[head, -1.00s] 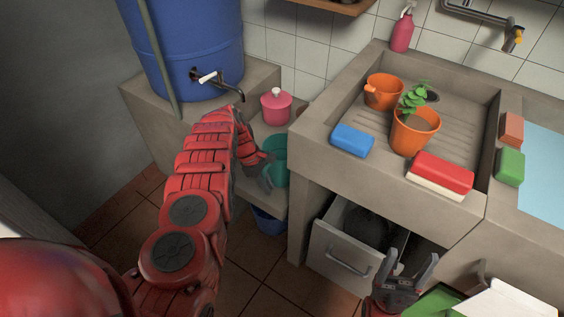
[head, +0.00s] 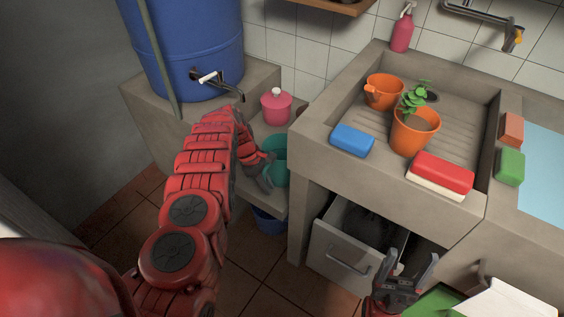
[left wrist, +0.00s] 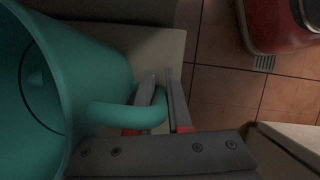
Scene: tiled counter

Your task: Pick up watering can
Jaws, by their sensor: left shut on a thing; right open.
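The teal watering can (head: 280,165) stands on a low ledge left of the sink, partly hidden behind my left gripper (head: 266,170) in the head view. In the left wrist view the watering can (left wrist: 95,60) fills the left side, its open top facing left in the picture. Its curved handle (left wrist: 112,115) passes between the fingers of my left gripper (left wrist: 160,95), which is shut on it. My right gripper (head: 402,272) is open and empty, in front of the open drawer.
A blue barrel (head: 195,45) with a tap stands behind my left arm. The sink (head: 310,137) holds an orange pot with a plant (head: 412,135). An open drawer (head: 345,262) juts out below. A blue container (head: 268,222) is under the ledge.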

